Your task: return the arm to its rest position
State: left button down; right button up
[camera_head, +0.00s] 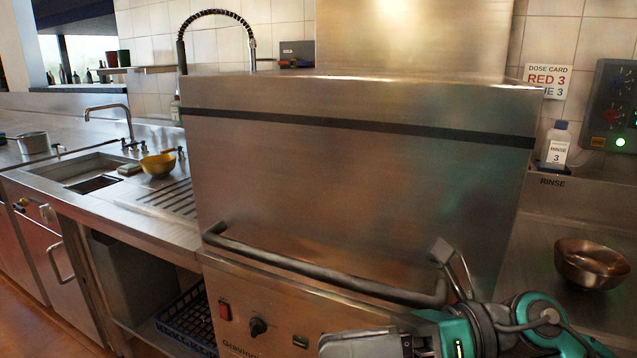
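My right arm (470,330) shows at the bottom right as teal and dark grey links, in front of the dishwasher's lower front. Its grey end part (362,345) is cut off by the bottom edge. My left arm and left gripper are not in view. The arm lies just below the right end of the dark bar handle (320,276) of the steel hood dishwasher (350,190). I cannot tell whether it touches the handle.
Left of the machine are a sink (85,170) with a tap and a yellow bowl (158,164). A blue rack (188,322) sits under the counter. On the right are a metal bowl (592,268), a rinse bottle (557,145), a dose card (547,82) and a control box (612,105) with a green light.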

jog(key=w+d+f+m+t+h+p, duration=0.1)
jog(key=w+d+f+m+t+h, duration=0.25)
jog(key=m+t, duration=0.85)
jog(key=w+d+f+m+t+h, duration=0.4)
jog(key=m+t, duration=0.3)
jog(key=m, duration=1.1)
jog(key=s+d+f+m+g+h, duration=0.2)
jog(key=f+m, duration=0.3)
jog(key=f, duration=0.3)
jog(key=s+d+f+m+g+h, duration=0.2)
jog(key=s+f+m+h, duration=0.1)
jog(key=f, duration=0.6)
jog(key=s+d+f+m+g+h, duration=0.3)
jog(key=s+f+m, duration=0.3)
jog(key=f, duration=0.2)
jog(key=shift+f+m+p, duration=0.15)
jog(key=shift+m+p, duration=0.15)
jog(key=shift+p, duration=0.1)
jog(key=shift+w, duration=0.1)
